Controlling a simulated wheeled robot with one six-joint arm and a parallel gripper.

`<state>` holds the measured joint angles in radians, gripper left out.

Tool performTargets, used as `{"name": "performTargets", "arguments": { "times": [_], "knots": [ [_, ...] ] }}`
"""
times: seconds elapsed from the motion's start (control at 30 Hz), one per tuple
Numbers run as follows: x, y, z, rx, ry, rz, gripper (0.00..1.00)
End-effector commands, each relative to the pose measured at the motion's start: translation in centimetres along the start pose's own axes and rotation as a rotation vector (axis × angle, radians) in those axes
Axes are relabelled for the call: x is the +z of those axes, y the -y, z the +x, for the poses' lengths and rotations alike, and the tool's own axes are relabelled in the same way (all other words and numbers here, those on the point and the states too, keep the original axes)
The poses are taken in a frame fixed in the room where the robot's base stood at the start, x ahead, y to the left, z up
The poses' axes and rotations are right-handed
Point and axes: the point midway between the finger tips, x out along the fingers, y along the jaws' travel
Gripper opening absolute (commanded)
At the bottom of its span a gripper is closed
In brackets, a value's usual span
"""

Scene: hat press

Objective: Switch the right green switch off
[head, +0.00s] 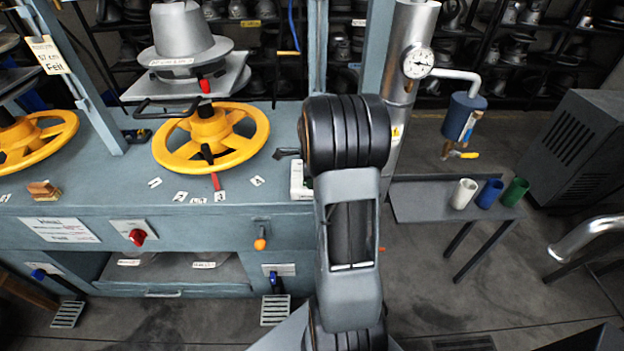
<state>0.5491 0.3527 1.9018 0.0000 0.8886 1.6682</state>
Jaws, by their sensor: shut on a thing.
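No green switch shows in the head view. A white box (298,184) on the blue-grey bench stands just left of my arm and is partly hidden by it; I cannot tell what is on its covered side. My arm (348,215) reaches up through the middle of the view. My gripper is hidden behind it, so its jaws and whatever they touch do not show. A small dark pointed piece (286,153) sticks out to the left of the arm; I cannot tell what it belongs to.
The bench (95,195) carries a yellow handwheel (243,143) under a grey hat form (182,32). A red knob (137,237) and an orange-handled lever (260,243) are on its front. A metal pipe (404,60) stands behind my arm. A side table (420,205) holds three cups.

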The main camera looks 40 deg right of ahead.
Motion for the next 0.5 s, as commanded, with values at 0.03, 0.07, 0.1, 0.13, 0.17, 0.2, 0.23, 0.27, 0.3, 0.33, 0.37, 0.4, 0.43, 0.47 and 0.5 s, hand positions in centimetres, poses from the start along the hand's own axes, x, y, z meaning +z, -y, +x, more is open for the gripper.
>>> {"name": "performTargets", "arguments": {
  "times": [0.03,0.07,0.1,0.13,0.17,0.2,0.23,0.27,0.3,0.33,0.37,0.4,0.43,0.47,0.5],
  "knots": [
    [0.00,0.06,-0.05,-0.002,0.000,0.000,0.00],
    [0.00,0.07,-0.05,-0.003,0.000,0.000,0.00],
    [0.03,0.07,-0.06,-0.002,-0.005,0.000,0.00],
    [0.08,0.06,-0.06,-0.002,-0.013,-0.001,0.00],
    [0.14,0.05,-0.08,-0.001,-0.027,-0.003,0.00],
    [0.25,0.05,-0.10,-0.001,-0.053,-0.005,0.00],
    [0.35,0.07,-0.11,-0.001,-0.077,-0.006,0.00],
    [0.40,0.08,-0.08,-0.002,-0.103,-0.006,0.00],
    [0.50,0.09,0.02,-0.002,-0.140,-0.007,0.00],
    [0.54,0.09,0.10,-0.002,-0.166,-0.007,0.00],
    [0.60,0.10,0.17,-0.003,-0.192,-0.007,0.00],
    [0.67,0.10,0.21,-0.003,-0.225,-0.007,0.00],
    [0.69,0.11,0.23,-0.004,-0.248,-0.006,0.00],
    [0.75,0.12,0.22,-0.004,-0.268,-0.005,0.00],
    [0.78,0.13,0.16,-0.004,-0.291,-0.004,0.00]
  ]
}}
